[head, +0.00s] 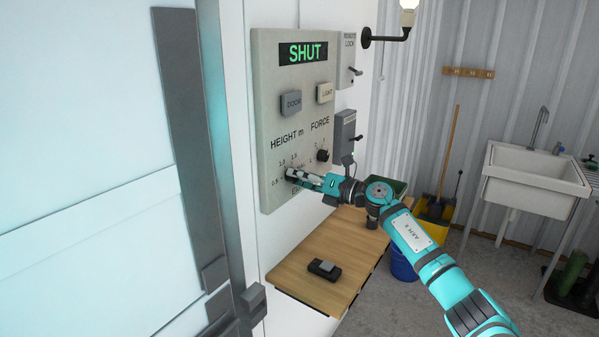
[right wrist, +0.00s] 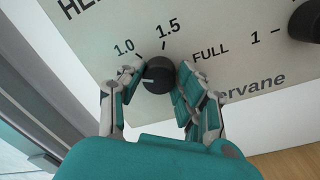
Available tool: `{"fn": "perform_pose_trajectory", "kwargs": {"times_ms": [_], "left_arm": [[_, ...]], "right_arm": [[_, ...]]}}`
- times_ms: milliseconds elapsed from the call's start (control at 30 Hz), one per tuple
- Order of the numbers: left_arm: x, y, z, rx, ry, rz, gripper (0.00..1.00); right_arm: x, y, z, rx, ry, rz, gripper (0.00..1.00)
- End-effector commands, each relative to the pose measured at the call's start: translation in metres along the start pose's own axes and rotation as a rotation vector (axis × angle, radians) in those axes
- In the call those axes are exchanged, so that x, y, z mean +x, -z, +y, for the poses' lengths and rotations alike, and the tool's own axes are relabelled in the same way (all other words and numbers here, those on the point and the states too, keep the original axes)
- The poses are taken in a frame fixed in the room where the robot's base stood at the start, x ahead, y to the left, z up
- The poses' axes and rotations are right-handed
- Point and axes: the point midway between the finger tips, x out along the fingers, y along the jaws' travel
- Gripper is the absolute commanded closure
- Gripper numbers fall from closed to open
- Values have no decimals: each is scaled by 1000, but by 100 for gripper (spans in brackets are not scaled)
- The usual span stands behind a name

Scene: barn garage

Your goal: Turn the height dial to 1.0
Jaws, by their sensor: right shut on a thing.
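The height dial is a round black knob (right wrist: 158,75) on the grey control panel (head: 262,105). In the right wrist view its white pointer line points left and slightly down, below the 1.0 mark, towards my left-hand finger. The printed 1.0 is up-left of the knob, 1.5 is above it and FULL is to the right. My right gripper (right wrist: 160,85) is shut on the knob, one finger on each side. In the head view my right gripper (head: 297,175) reaches the panel's lower left and mostly hides the knob. The 0.5 label shows only in the head view.
The force knob (head: 322,155) sits close to the right of my gripper. The door (head: 80,160) is at left. Below is a wooden shelf (head: 315,255) with a black device (head: 324,269). A lever box (head: 345,132) is right of the panel, whose display reads SHUT.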

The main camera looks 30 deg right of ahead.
Motion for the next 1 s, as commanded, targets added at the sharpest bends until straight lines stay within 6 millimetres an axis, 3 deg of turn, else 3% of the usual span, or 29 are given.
{"fn": "perform_pose_trajectory", "kwargs": {"times_ms": [500,1000], "left_arm": [[-34,3,-1,0,0,0,100],[-42,3,-1,-1,1,-1,100]], "right_arm": [[-1,-2,0,418,-2,-24,97],[-1,0,-2,554,-4,-32,97]]}}
